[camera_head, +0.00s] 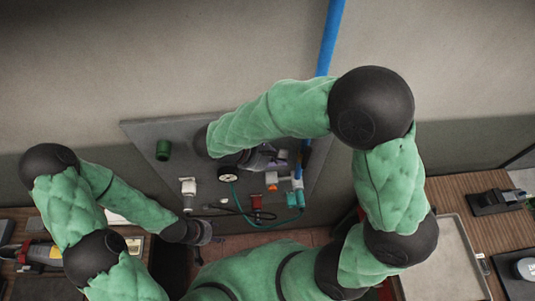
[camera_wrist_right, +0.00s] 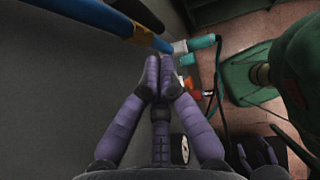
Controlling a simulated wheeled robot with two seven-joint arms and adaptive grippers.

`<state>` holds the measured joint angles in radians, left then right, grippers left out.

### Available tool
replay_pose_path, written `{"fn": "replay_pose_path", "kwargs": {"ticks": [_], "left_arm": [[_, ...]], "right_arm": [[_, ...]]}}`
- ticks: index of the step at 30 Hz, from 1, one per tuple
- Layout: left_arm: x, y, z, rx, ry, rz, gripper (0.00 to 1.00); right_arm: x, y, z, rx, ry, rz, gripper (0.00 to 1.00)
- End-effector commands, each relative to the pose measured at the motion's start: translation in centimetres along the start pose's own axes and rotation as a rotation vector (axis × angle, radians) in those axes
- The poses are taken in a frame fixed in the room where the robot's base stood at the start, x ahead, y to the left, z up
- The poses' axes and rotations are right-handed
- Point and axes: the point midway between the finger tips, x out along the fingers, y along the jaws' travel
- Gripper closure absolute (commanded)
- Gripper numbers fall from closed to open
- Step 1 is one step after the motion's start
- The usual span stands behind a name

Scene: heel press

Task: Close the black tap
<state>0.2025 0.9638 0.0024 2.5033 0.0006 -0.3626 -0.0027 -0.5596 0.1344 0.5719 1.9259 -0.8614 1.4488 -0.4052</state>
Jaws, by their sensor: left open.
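I cannot single out the black tap for certain. A dark piece (camera_wrist_right: 141,36) shows on the blue pipe in the right wrist view, just beyond the fingertips; I cannot tell whether it is the tap. My right gripper (camera_wrist_right: 158,68) has its purple fingers together at the tips, with nothing visible between them, beside the pipe end. In the head view my right gripper (camera_head: 268,156) is in front of the panel, partly hidden by its own arm. My left gripper (camera_head: 206,232) is open at the lower left of the panel, apart from the fittings.
The blue pipe (camera_head: 329,40) runs up the wall. A grey tray (camera_head: 447,262) lies at right.

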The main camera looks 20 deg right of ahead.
Motion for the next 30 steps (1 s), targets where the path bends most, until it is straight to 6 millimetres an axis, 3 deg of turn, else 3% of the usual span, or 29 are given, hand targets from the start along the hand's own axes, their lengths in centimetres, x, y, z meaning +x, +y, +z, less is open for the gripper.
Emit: {"fn": "replay_pose_path", "kwargs": {"ticks": [11, 30], "left_arm": [[-1.0, 0.4, 0.0, 0.0, 0.0, 0.0, 0.44], [-1.2, 0.4, 0.1, 0.0, 0.0, 0.0, 0.44]], "right_arm": [[3.0, 0.0, 2.7, 0.0, 0.0, -0.001, 1.0], [2.6, 0.8, 2.6, 0.008, 0.039, 0.007, 1.0]]}}
